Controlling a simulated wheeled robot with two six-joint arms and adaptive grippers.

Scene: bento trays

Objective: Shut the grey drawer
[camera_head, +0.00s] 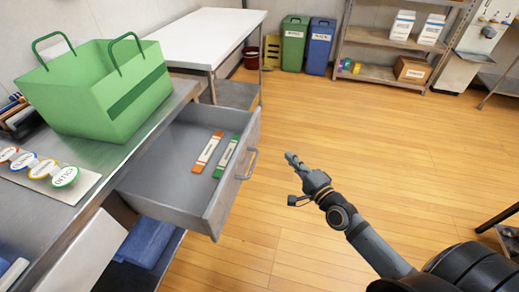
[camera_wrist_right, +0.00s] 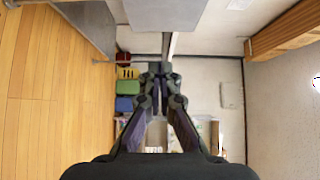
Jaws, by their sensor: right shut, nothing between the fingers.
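The grey drawer (camera_head: 172,195) stands pulled out from under the metal counter in the head view. Its front panel has a bar handle (camera_head: 250,165) facing right. Inside lie an orange-and-white packet (camera_head: 207,152) and a green-and-white packet (camera_head: 227,157). My right gripper (camera_head: 289,156) is shut and empty, to the right of the handle and apart from it. The right wrist view shows its fingers together (camera_wrist_right: 155,72). My left gripper is not in view.
A green bag (camera_head: 100,90) stands on the counter (camera_head: 110,150) above the drawer. Round labelled tubs (camera_head: 42,169) sit on a board at the left. A white table (camera_head: 205,38), green bin (camera_head: 294,42) and blue bin (camera_head: 320,46) stand behind. The wooden floor (camera_head: 300,110) around my gripper is clear.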

